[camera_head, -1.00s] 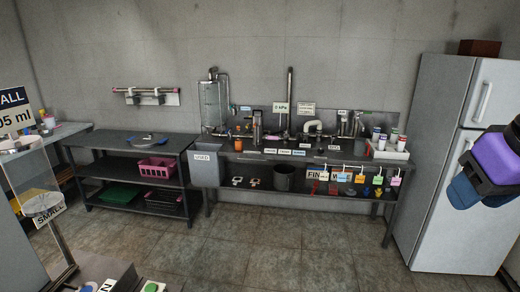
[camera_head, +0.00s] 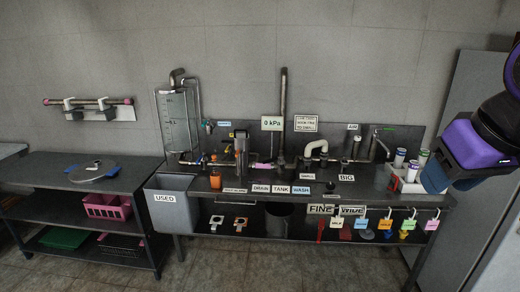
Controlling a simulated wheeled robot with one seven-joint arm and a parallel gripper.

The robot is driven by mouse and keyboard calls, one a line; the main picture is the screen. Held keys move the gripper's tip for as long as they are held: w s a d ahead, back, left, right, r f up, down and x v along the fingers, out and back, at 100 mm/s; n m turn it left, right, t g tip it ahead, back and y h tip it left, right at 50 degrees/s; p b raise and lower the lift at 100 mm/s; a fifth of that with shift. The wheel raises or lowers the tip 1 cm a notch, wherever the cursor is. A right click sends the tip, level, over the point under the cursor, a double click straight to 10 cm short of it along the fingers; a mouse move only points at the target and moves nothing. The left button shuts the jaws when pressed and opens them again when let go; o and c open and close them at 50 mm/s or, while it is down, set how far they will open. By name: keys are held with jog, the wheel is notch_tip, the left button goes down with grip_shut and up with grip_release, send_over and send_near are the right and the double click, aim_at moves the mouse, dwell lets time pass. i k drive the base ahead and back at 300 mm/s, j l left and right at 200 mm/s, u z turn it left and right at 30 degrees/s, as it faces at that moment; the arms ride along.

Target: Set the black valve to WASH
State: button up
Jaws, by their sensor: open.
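The labels DRAIN (camera_head: 261,189), TANK (camera_head: 281,190) and WASH (camera_head: 301,190) stand in a row along the front of the workbench (camera_head: 225,186). Metal pipework (camera_head: 281,155) rises behind them. A small black part (camera_head: 330,187) sits right of WASH, below the SMALL label. I cannot tell whether it is the black valve, and no valve pointer is readable at this size. My gripper (camera_head: 450,182), purple and dark blue, is at the right edge, well right of the labels and apart from the bench fittings. It is open, and I see nothing in it.
A glass tank (camera_head: 175,120) stands at the bench's left, above a grey USED bin (camera_head: 168,202). A white holder with bottles (camera_head: 407,178) is at the right end. Coloured tags (camera_head: 387,224) hang from the front edge. A fridge (camera_head: 440,100) stands at the right. Floor in front is clear.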

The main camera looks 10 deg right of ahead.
aim_at(270, 161)
jog(key=i, duration=1.15)
jog(key=i+u, duration=0.15)
jog(key=i, duration=0.95)
jog(key=l, duration=0.05)
